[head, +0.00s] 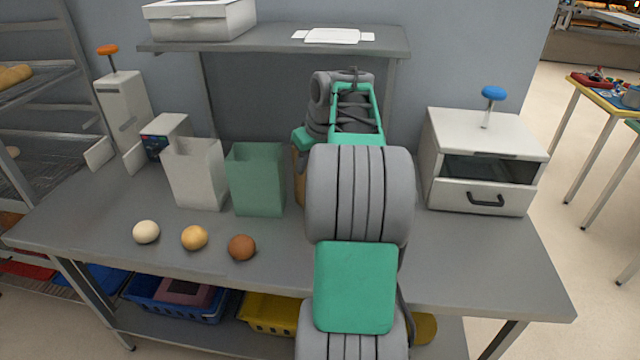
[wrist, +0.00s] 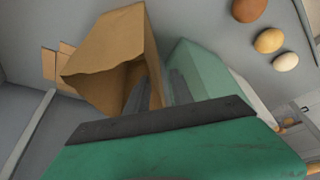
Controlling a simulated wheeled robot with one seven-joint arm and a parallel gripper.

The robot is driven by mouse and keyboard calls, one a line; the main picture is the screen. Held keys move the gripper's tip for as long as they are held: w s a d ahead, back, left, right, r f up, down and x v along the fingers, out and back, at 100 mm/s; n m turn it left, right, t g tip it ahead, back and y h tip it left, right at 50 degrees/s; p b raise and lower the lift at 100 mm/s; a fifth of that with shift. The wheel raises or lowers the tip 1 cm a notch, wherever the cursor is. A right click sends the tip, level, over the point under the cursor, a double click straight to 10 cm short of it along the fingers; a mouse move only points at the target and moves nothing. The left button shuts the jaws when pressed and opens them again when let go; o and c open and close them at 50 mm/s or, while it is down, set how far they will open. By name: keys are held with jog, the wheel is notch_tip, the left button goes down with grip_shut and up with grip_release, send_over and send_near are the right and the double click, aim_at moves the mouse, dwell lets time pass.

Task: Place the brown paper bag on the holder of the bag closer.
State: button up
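The brown paper bag (wrist: 112,50) stands open-mouthed in the wrist view; in the head view only a brown sliver (head: 299,178) shows beside my arm. My gripper (wrist: 160,85) is at the bag's mouth with its fingers apart. One finger appears inside the mouth and the other outside, between the brown bag and the green bag (head: 256,180). I cannot tell whether they touch the wall. A tall white machine with an orange knob (head: 122,100) and pale upright plates (head: 100,153) stands at the back left; it looks like the bag closer.
A white bag (head: 196,175) stands left of the green bag. Three eggs, cream (head: 146,232), tan (head: 194,237) and brown (head: 241,247), lie near the front edge. A white box with a blue knob and drawer (head: 485,165) stands right. A shelf (head: 280,40) overhangs the back.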

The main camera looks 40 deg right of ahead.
aim_at(304, 176)
jog(key=x, duration=0.4)
jog(key=shift+w+d+p, duration=0.35)
jog(key=shift+p, duration=0.05)
jog(key=shift+f, duration=0.2)
jog(key=shift+f, duration=0.3)
jog(key=shift+c, duration=0.2)
grip_shut()
dwell(0.9)
